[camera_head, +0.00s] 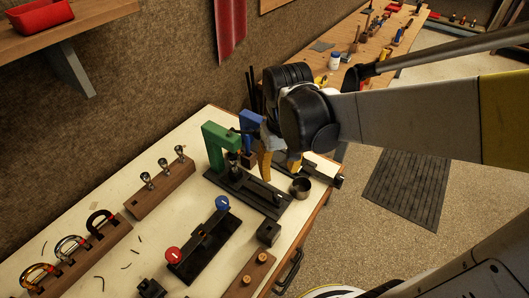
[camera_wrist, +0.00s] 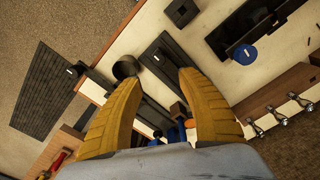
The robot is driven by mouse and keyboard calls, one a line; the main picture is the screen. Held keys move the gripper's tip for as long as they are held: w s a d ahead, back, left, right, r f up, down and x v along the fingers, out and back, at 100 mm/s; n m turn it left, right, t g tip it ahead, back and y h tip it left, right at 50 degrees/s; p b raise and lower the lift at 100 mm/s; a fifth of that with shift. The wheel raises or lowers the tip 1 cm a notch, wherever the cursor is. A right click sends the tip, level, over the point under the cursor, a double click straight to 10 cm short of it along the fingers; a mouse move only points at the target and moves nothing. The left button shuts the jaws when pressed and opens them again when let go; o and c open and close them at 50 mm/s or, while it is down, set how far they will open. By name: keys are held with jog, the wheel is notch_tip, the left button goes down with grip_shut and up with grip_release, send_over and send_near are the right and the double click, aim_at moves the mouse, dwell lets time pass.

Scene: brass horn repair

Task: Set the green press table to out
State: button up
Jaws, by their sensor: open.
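The green press (camera_head: 215,143) stands upright on the workbench in the head view, a green C-shaped frame over a long black base (camera_head: 250,190). Its table is dark and hard to tell from the base; a small upright piece stands near the base's front end. The blue press (camera_head: 251,122) stands just behind it, partly hidden by my gripper. My gripper (camera_head: 279,166) is open and empty, its yellow fingers pointing down beside the green press, above the blue press's base. In the wrist view the fingers (camera_wrist: 158,88) are spread, with a black press base (camera_wrist: 160,58) beyond them.
A dark metal cup (camera_head: 301,188) stands close to the fingers, at the bench's right side. A black block (camera_head: 268,233) and a black fixture with red and blue knobs (camera_head: 205,247) are nearer. A wooden valve rack (camera_head: 160,190) is to the left. Floor is open right of the bench.

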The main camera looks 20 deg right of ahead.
aim_at(278, 194)
jog(key=shift+g, duration=0.3)
notch_tip(278, 194, down, 12)
jog(key=b, duration=0.4)
jog(key=shift+w+r, duration=0.15)
jog(key=shift+r, duration=0.05)
grip_shut()
jog(key=shift+d, duration=0.1)
